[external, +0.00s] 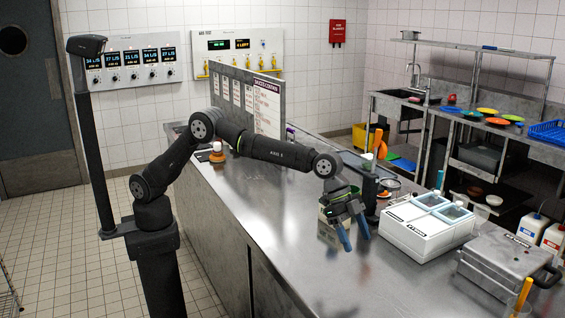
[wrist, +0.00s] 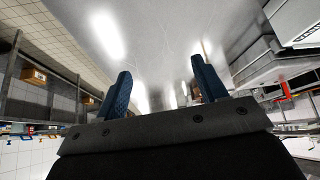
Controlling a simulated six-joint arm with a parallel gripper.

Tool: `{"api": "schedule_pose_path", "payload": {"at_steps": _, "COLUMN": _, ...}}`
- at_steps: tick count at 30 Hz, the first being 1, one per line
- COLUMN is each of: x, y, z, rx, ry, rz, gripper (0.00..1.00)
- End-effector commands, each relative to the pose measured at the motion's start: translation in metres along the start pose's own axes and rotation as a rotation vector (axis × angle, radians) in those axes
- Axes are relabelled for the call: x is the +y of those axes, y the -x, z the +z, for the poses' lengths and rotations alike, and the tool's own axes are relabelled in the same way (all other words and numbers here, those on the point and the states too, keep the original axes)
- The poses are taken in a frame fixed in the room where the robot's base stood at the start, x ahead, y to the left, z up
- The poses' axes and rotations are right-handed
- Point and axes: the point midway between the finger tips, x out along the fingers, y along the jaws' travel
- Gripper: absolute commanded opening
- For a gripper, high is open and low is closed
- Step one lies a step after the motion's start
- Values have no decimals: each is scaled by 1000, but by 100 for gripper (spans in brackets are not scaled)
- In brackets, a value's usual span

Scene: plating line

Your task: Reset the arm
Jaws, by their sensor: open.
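My gripper (external: 354,233) hangs from the end of my outstretched arm, above the steel counter (external: 270,225) and in front of the white bin unit. Its two blue fingers are spread apart with nothing between them. In the wrist view my gripper (wrist: 160,85) also shows its fingers wide apart, with bare metal counter beyond them.
A white unit with lidded compartments (external: 412,232) stands right of my gripper, with a steel press-like appliance (external: 500,262) further right. A menu board (external: 247,95) stands at the counter's far left. The counter's front left is clear.

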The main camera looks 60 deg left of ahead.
Motion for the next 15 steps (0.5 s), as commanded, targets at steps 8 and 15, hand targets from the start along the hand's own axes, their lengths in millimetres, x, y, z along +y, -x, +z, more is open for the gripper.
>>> {"api": "schedule_pose_path", "payload": {"at_steps": 8, "x": -9, "y": -36, "z": -3, "rx": -1, "ry": -33, "rz": 21, "gripper": 65}}
{"api": "schedule_pose_path", "payload": {"at_steps": 15, "x": -38, "y": -52, "z": 4, "rx": 0, "ry": -34, "rz": 21, "gripper": 65}}
